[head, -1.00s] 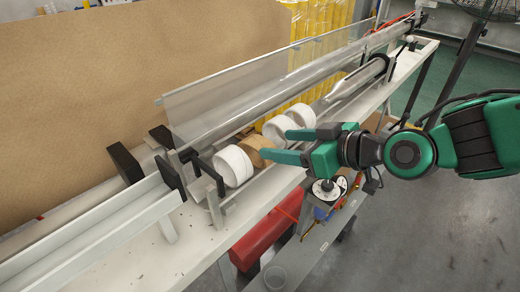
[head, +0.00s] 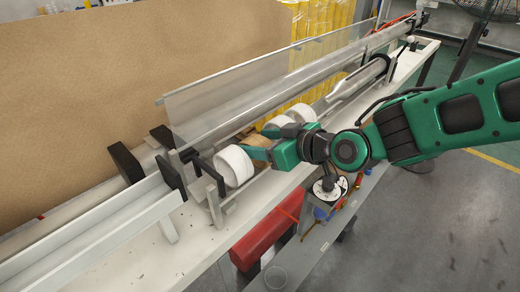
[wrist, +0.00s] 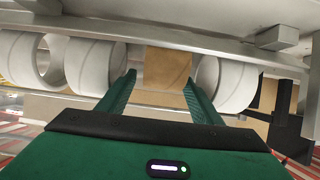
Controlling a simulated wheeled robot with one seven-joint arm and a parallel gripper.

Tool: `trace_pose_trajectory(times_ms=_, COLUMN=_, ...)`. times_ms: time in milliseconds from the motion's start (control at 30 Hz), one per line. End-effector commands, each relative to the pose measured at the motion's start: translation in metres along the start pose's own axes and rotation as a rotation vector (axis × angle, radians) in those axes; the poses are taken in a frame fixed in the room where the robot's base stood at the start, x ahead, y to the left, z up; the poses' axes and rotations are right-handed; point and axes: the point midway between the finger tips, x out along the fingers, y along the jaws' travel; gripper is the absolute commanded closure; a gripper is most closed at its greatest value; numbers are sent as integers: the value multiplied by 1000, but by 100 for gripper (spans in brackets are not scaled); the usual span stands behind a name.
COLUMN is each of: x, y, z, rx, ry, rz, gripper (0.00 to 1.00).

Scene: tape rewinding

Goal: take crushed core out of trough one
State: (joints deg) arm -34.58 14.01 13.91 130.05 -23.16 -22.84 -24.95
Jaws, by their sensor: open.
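The brown core (wrist: 167,68) sits in a row between white rolls, under a metal rail. In the head view a sliver of the brown core (head: 258,140) shows; my gripper hides the rest, and I cannot tell how crushed it is. My gripper (wrist: 160,82) is open, with one finger on each side of the brown core and the tips close to it. The left finger is near a white roll (wrist: 95,66), the right one near another white roll (wrist: 226,82). In the head view my gripper (head: 255,144) reaches into the row from the right.
A clear panel (head: 250,85) stands behind the row. A black-and-metal bracket (head: 205,185) stands just left of the nearest white roll (head: 233,166). A clear pointed tube (head: 350,85) lies farther along the bench.

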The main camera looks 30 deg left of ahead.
Motion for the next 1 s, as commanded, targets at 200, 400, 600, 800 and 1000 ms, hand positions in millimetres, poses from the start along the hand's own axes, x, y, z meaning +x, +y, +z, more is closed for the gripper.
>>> trace_pose_trajectory(times_ms=200, x=0, y=0, z=0, rx=0, ry=0, rz=0, gripper=72)
trace_pose_trajectory(times_ms=400, x=-1, y=0, z=0, rx=0, ry=0, rz=1, gripper=85)
trace_pose_trajectory(times_ms=600, x=-1, y=0, z=-2, rx=-1, ry=1, rz=1, gripper=85)
trace_pose_trajectory(times_ms=800, x=-7, y=1, z=-14, rx=-2, ry=2, rz=1, gripper=85)
trace_pose_trajectory(times_ms=1000, x=-23, y=1, z=-47, rx=-4, ry=6, rz=4, gripper=85)
